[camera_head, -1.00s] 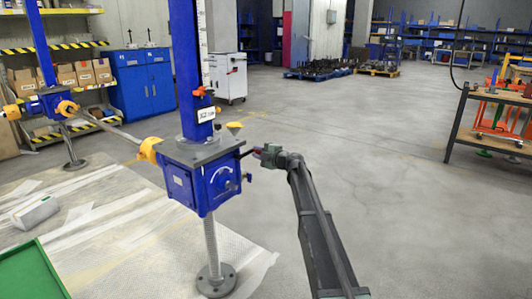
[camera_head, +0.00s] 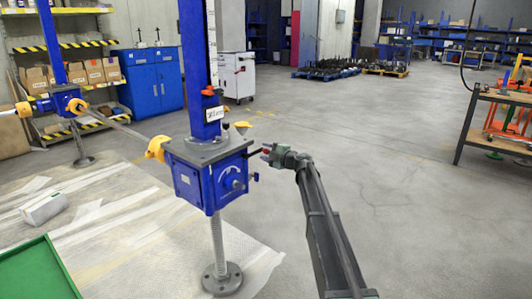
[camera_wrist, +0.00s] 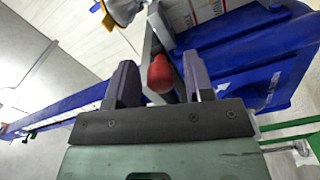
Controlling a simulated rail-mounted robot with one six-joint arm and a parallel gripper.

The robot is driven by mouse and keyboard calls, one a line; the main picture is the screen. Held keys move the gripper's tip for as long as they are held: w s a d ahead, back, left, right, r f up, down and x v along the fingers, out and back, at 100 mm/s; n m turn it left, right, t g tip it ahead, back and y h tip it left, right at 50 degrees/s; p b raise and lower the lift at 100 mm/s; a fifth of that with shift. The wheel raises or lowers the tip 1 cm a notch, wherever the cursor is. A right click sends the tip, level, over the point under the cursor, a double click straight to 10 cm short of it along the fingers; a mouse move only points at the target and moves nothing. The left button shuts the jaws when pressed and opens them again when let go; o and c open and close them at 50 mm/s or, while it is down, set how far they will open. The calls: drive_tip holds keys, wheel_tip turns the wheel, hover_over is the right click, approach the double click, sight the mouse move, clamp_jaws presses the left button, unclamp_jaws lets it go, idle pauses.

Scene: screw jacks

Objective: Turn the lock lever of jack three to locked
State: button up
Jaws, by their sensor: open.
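The near screw jack has a blue gearbox (camera_head: 205,180) under a tall blue column (camera_head: 197,75); its small white label is too blurred to read surely. A dark lever (camera_head: 254,153) sticks out from the gearbox's right side. My gripper (camera_head: 268,153) is at the lever's outer end, right of the gearbox. In the wrist view, my gripper (camera_wrist: 161,82) is open, with one finger on each side of the lever's red knob (camera_wrist: 160,73). The knob lies between the fingers; I cannot tell whether either finger touches it. A white arc mark shows on the gearbox front.
A second jack (camera_head: 66,103) stands at the back left, joined by a shaft (camera_head: 125,131) with yellow couplings. A green tray (camera_head: 35,272) lies front left. A workbench (camera_head: 490,120) stands at the right. The floor between is clear.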

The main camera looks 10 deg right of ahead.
drive_tip(key=v, duration=1)
drive_tip(key=shift+s+d, duration=0.2)
drive_tip(key=shift+d, duration=0.05)
